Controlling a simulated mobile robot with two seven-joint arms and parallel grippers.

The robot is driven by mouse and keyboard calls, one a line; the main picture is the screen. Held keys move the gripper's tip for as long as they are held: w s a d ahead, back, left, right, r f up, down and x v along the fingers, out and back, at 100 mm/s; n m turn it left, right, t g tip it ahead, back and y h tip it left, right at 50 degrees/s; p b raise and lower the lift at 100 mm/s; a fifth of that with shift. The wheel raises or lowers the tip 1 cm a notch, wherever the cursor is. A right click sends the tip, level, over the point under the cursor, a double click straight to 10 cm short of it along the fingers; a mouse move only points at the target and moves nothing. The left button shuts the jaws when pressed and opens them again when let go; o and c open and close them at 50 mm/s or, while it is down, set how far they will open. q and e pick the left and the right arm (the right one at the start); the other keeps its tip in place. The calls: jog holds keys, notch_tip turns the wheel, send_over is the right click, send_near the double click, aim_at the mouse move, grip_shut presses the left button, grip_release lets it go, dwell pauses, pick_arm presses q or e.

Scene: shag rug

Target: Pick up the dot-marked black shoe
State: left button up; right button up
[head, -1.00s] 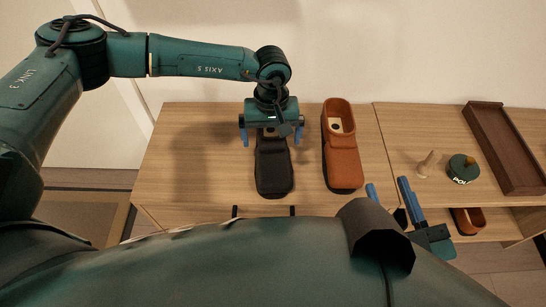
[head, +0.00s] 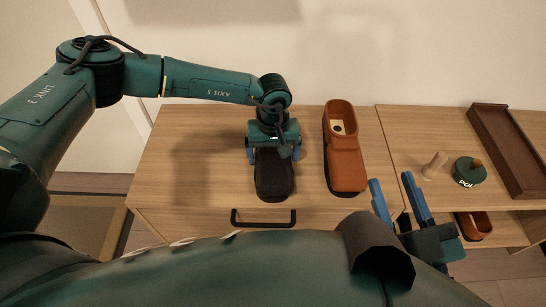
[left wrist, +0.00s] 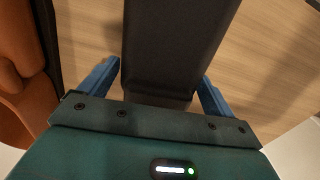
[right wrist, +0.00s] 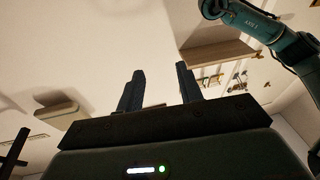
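The black shoe (head: 273,178) lies on the wooden cabinet top, toe toward me. Its heel end and any dot mark are hidden under my left gripper (head: 273,157). In the left wrist view the black shoe (left wrist: 175,45) runs between the two blue fingers of my left gripper (left wrist: 160,70), one on each side. The fingers are spread wide; I cannot tell whether they touch the shoe. My right gripper (head: 391,178) is open and empty near the cabinet's front edge; its parted fingers also show in the right wrist view (right wrist: 161,70).
An orange-brown shoe (head: 346,168) stands close right of the black one. Further right are a wooden peg (head: 434,165), a green round item (head: 468,172), a brown tray (head: 505,150) and another brown shoe (head: 474,225) on a lower shelf. The cabinet top (head: 175,185) on the left is clear.

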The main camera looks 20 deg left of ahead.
pick_arm(q)
jog(key=c, duration=0.9)
jog(key=shift+r, duration=0.15)
